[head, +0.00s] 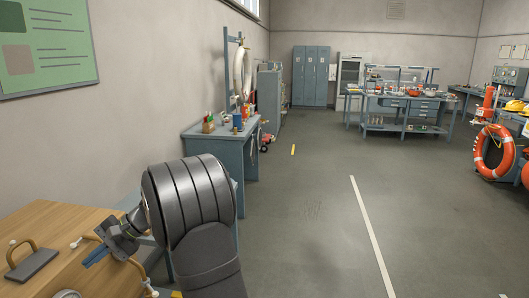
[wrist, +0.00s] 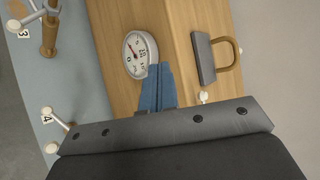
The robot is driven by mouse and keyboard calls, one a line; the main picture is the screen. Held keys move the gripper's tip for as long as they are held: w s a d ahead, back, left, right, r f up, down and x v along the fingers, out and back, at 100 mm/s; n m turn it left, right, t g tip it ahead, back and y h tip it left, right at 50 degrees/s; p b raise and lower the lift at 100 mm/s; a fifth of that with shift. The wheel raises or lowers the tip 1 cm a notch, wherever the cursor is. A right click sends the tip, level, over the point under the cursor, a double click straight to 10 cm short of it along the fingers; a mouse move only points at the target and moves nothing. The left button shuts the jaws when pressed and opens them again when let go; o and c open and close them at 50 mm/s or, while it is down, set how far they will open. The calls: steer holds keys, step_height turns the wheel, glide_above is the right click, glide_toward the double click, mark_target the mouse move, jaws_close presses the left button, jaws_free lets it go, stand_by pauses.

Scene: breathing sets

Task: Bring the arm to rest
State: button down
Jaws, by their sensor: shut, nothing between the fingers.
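My gripper (head: 97,257) is at the lower left of the head view, over the wooden surface (head: 45,222). Its blue fingers are together and empty; in the wrist view the gripper (wrist: 158,82) also shows with its fingers closed side by side. The fingers point toward the wood, and the gap between them and it is hard to judge. A round white gauge (wrist: 140,54) with a dial lies beside the fingertips in the wrist view. My dark arm covers part of the wooden surface's right side in the head view.
A grey plate with a wooden handle (head: 34,262) is left of the gripper. A blue workbench (head: 222,135) stands beyond the arm. The floor (head: 310,200) to the right is open.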

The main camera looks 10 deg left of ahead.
steer(key=shift+s+a+r+t+h, duration=0.25)
steer(key=shift+r+t+h, duration=0.25)
steer(key=shift+h, duration=0.2)
steer(key=c, duration=2.2)
jaws_free()
steer(key=c, duration=1.4)
jaws_free()
steer(key=m+t+y, duration=0.4)
steer(key=m+y, duration=0.6)
steer(key=m, duration=0.3)
glide_toward(76, 246)
steer(key=a, duration=0.3)
steer(key=s+a, duration=0.1)
steer(key=a, duration=0.6)
steer(key=shift+s+a, duration=0.3)
steer(key=shift+a, duration=0.1)
